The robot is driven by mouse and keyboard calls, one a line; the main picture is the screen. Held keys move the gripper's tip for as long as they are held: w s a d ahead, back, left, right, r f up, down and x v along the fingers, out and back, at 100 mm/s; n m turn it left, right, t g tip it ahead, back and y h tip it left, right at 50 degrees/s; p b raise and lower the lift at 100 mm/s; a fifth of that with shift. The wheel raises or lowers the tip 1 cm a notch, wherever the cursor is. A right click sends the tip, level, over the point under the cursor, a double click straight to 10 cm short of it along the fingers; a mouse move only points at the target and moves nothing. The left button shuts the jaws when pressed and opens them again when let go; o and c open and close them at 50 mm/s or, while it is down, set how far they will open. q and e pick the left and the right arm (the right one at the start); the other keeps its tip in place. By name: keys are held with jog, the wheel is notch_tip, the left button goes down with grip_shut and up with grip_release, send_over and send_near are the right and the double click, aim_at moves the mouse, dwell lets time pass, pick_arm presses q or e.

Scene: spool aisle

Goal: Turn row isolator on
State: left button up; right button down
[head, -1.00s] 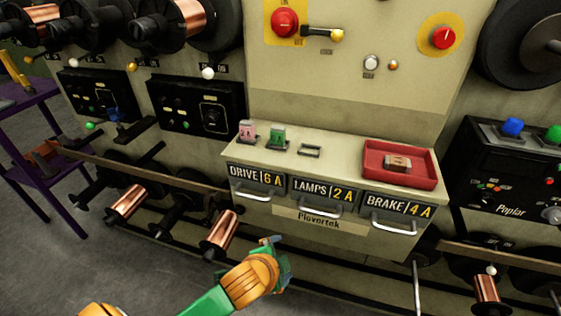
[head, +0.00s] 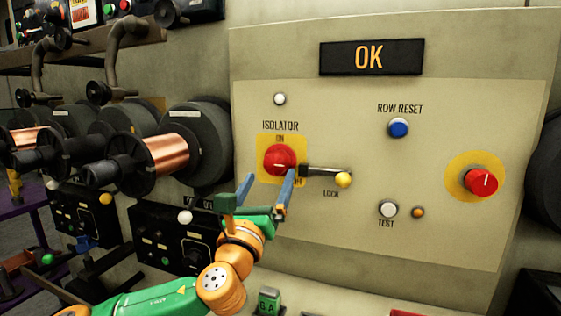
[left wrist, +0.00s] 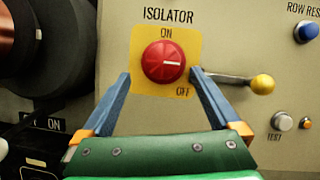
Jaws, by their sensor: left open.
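The isolator (head: 280,159) is a round red knob on a yellow plate, with ON above and OFF at lower right. It also shows in the left wrist view (left wrist: 163,60). Its pale mark looks roughly level; I cannot tell which position it marks. A dark lock lever (head: 320,171) with a yellow ball end points right beside the plate. My left gripper (head: 267,184) is open and empty, below and in front of the knob. In the left wrist view its blue fingers (left wrist: 160,77) spread either side of the knob, with no clear contact.
The panel also holds a blue row reset button (head: 398,127), a white test button (head: 388,208), a red knob on yellow (head: 480,181) and a lit OK display (head: 371,57). Copper spools (head: 166,153) on dark holders jut out at left.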

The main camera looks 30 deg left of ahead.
aim_at(273, 163)
pick_arm(q)
jog(key=r, duration=0.1)
jog(key=w+r+p, duration=0.1)
jog(key=r, duration=0.1)
jog(key=w, duration=0.1)
jog(key=w+a+p, duration=0.1)
jog(key=w, duration=0.1)
jog(key=shift+w+a+f, duration=0.1)
jog(key=shift+s, duration=0.25)
jog(key=c, duration=1.4)
jog(key=shift+o, duration=0.2)
pick_arm(e)
jog(key=shift+s+d+r, duration=0.15)
jog(key=shift+s+r, duration=0.3)
jog(key=shift+r, duration=0.2)
jog(key=shift+s+d+r, duration=0.15)
jog(key=shift+s+r, duration=0.25)
jog(key=shift+r, duration=0.2)
